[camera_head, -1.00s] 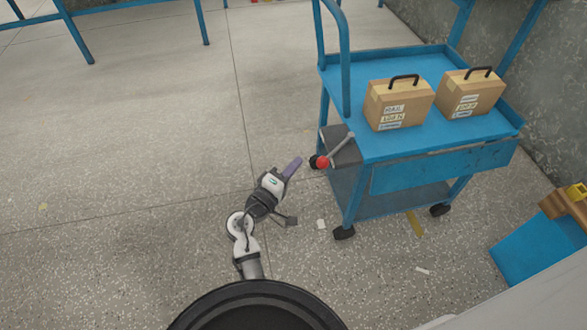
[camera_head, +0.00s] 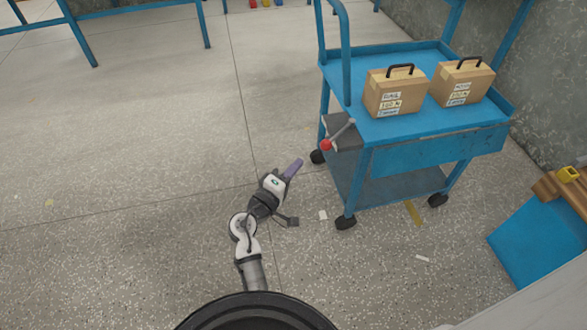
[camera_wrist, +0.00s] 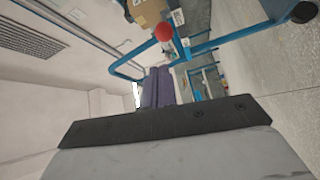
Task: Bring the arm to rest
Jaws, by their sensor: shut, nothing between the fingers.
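My gripper (camera_head: 293,169) has purple fingers and shows in the head view at the end of my arm, over the open floor just left of the blue cart. The fingers are shut with nothing between them and point up and right, apart from the cart. In the wrist view the purple fingers (camera_wrist: 158,88) lie together near the middle.
The blue cart (camera_head: 439,136) carries two cardboard boxes (camera_head: 396,92) (camera_head: 461,82) with black handles. A lever with a red knob (camera_head: 326,145) sits at its left corner, near my gripper. A blue bench (camera_head: 540,235) stands at the right. The floor at left is clear.

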